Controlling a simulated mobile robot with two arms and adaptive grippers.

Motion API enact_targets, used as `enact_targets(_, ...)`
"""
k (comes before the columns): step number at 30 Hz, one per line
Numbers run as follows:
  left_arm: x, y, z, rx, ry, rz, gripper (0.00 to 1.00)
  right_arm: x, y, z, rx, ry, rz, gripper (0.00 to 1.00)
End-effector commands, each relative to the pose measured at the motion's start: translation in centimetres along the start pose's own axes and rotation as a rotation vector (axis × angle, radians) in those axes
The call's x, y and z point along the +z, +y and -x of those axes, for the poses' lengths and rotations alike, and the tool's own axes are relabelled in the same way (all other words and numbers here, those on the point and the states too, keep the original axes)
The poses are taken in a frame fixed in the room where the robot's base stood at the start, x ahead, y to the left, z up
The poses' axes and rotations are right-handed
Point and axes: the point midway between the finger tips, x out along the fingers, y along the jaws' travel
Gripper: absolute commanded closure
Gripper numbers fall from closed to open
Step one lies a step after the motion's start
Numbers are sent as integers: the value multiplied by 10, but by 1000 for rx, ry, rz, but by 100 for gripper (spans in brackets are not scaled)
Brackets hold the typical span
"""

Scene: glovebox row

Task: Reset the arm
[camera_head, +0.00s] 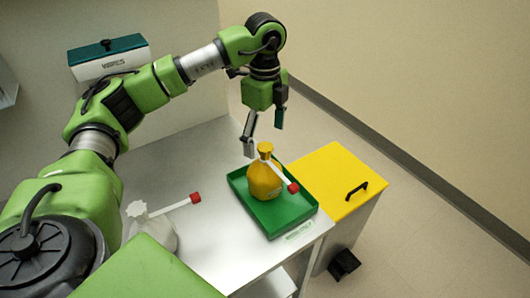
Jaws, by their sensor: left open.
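My left arm reaches in from the left and bends down over the green tray (244,190) on the bench. My left gripper (264,138) is open and empty, fingers pointing down. It hangs just above the capped top of an amber bottle (264,182) with a yellow cap. The bottle stands upright in the tray. A white tube or stick with a red end (293,188) slants from the bottle's side. I cannot tell whether the fingertips clear the cap. My right gripper is not in view.
A pale translucent bottle (160,236) with a red-tipped spout (195,197) stands left on the grey bench (225,255). A yellow-topped cabinet (330,180) with a black handle stands right of the tray. A teal-lidded box (110,62) is at the back wall.

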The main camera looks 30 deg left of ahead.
Motion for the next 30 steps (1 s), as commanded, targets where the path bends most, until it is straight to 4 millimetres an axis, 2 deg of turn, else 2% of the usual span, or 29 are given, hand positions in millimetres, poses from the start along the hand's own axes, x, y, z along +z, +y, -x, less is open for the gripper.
enact_targets(3, 0, -1, 12, -1, 1, 0, 16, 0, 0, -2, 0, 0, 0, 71)
enact_targets(6, 0, 0, 17, 1, 0, 0, 16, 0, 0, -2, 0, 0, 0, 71)
enact_targets(23, 0, 0, 19, 1, 0, 0, 16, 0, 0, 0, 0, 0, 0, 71)
enact_targets(26, 0, 0, 32, 0, 0, 0, 16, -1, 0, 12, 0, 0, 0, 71)
enact_targets(30, 0, 0, 60, 0, 0, 0, 16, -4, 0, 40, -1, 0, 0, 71)
